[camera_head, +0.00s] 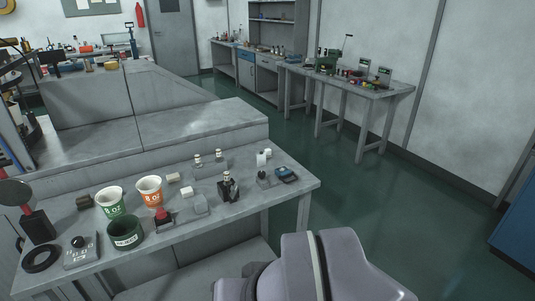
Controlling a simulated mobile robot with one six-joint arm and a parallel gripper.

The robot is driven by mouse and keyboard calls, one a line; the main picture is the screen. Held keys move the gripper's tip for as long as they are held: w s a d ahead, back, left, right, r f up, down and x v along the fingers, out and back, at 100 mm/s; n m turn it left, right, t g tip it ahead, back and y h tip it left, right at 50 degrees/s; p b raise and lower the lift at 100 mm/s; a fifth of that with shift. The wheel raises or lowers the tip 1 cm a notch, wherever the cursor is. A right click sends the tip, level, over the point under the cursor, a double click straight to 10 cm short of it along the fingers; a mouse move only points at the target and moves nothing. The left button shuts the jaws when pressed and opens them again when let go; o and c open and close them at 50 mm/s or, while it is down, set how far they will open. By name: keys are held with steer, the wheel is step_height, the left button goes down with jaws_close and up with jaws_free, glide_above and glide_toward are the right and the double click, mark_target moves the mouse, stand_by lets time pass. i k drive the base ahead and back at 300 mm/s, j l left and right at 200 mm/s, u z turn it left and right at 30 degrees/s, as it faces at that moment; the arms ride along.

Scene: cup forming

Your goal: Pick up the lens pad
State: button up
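I cannot tell for sure which small item is the lens pad. Small pale blocks lie on the near grey table (245,216): one white block (174,178) right of the orange cup and another white block (187,192) just below it. A pale grey flat piece (201,205) lies right of these. A dark holder with small bottles (229,187) stands further right. A mauve-grey part of my arm fills the bottom middle, in front of the table. My gripper is not in view.
A green cup (111,202), an orange cup (150,191), a dark green tub (125,233), a red-and-black item (164,218) and a blue-black device (287,175) crowd the table. A grey counter (200,124) rises behind. Green floor (380,210) is clear at right.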

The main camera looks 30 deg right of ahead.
mark_target(268, 150)
steer(key=i+l+u, duration=0.15)
steer(key=l, duration=0.4)
steer(key=i+l+u, duration=0.15)
steer(key=l, duration=0.45)
steer(key=i+l+u, duration=0.15)
steer(key=l, duration=0.45)
steer(key=l+u, duration=0.15)
steer(key=l, duration=0.45)
steer(key=i+l+u, duration=0.1)
steer(key=l, duration=0.25)
steer(key=i+l+u, duration=0.1)
steer(key=i+l, duration=0.15)
steer(key=i+l+u, duration=0.15)
steer(key=l, duration=0.3)
steer(key=i+l+u, duration=0.1)
steer(key=l, duration=0.25)
steer(key=i+l+u, duration=0.1)
steer(key=l, duration=0.3)
steer(key=i+l+u, duration=0.1)
steer(key=l, duration=0.3)
steer(key=i, duration=0.1)
